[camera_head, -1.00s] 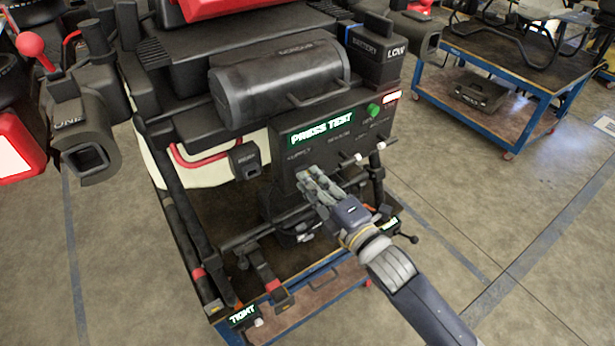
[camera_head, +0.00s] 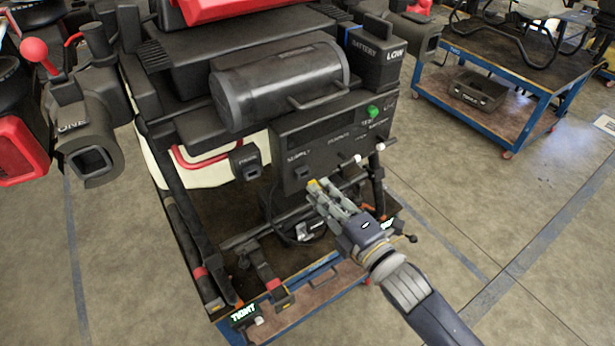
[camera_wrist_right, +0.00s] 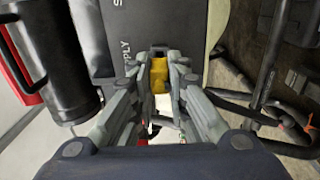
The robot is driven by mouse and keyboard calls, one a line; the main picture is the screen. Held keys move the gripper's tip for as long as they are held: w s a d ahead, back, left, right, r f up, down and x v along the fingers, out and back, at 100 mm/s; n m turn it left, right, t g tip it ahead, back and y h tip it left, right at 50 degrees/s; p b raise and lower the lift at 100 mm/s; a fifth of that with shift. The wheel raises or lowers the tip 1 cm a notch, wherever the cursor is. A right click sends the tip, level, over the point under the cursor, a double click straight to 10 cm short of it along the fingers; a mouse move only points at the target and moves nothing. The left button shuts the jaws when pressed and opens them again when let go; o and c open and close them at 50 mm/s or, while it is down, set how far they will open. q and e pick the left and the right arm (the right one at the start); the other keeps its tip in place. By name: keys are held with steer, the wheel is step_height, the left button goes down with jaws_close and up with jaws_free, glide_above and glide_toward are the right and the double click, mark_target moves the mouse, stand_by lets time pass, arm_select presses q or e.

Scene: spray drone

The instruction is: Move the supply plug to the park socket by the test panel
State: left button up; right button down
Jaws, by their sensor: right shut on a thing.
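The supply plug shows as a small yellow piece (camera_head: 314,185) at the fingertips of my right gripper (camera_head: 320,192), just below the SUPPLY label. In the right wrist view the yellow plug (camera_wrist_right: 160,74) with a dark end sits between the closed fingers (camera_wrist_right: 161,88). Its dark end points at the panel; I cannot tell whether it touches it. The dark test panel (camera_head: 335,152) has an unlit display (camera_head: 312,133) and a green button (camera_head: 373,112). The park socket (camera_head: 245,162) is a small black box left of the panel. My left gripper is out of view.
A black cylindrical tank (camera_head: 280,85) with a handle overhangs the panel. White-tipped toggles (camera_head: 368,158) stick out at its lower right. Black frame tubes and a blue-edged cart (camera_head: 310,285) lie below. Open floor (camera_head: 480,220) lies to the right.

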steer(key=shift+v, duration=1.1)
